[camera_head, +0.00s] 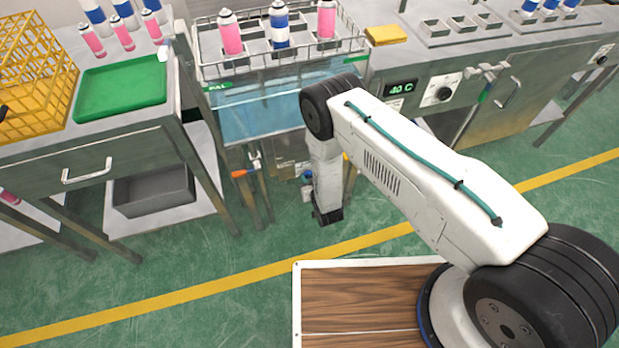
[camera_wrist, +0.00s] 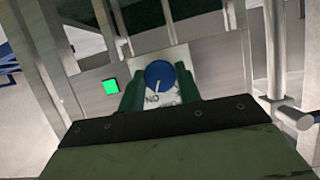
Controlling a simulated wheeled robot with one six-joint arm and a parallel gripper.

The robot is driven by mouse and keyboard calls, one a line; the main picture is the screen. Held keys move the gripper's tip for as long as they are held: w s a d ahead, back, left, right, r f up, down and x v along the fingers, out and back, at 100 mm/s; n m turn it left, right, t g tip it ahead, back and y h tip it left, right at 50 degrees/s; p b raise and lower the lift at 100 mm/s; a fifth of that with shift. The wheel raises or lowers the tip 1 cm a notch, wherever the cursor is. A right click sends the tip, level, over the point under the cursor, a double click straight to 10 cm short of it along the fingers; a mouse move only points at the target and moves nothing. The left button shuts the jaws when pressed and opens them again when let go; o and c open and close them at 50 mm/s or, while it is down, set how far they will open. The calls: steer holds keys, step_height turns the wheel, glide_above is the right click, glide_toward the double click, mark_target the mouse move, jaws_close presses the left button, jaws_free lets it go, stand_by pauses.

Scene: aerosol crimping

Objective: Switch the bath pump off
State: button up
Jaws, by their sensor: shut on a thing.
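In the wrist view a round blue knob (camera_wrist: 160,74) sits on a white label plate (camera_wrist: 178,60). The white mark on the knob points down towards the lettering, which reads upside down as ON. The plate is on a grey metal panel (camera_wrist: 220,60). A green lamp (camera_wrist: 110,86) is lit on the panel, left of the knob. My gripper (camera_wrist: 160,88) is shut on the knob, with one dark green finger on each side. In the head view my gripper (camera_head: 327,214) hangs low in front of the bath (camera_head: 262,113), and I cannot make out the knob behind it.
A wire rack (camera_head: 215,72) with pink and blue cans sits over the bath. The left table has a green tray (camera_head: 122,86) and a yellow crate (camera_head: 30,75). In the wrist view a metal pipe (camera_wrist: 275,60) runs right of the knob. Green floor is free in front.

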steer(key=n+h, duration=0.1)
steer(key=n, duration=0.1)
steer(key=n+t+h, duration=0.1)
steer(key=n, duration=0.1)
steer(key=shift+s+a+h, duration=0.1)
steer(key=shift+a+h, duration=0.1)
steer(key=shift+h, duration=0.1)
steer(key=n+h, duration=0.1)
steer(key=n, duration=0.1)
steer(key=n+t+h, duration=0.1)
steer(key=n, duration=0.1)
steer(key=shift+a+f+t, duration=0.1)
steer(key=shift+f+t, duration=0.05)
steer(key=shift+t, duration=0.15)
stand_by(0.4)
steer(key=o, duration=1)
steer(key=shift+c, duration=0.2)
steer(key=v, duration=0.8)
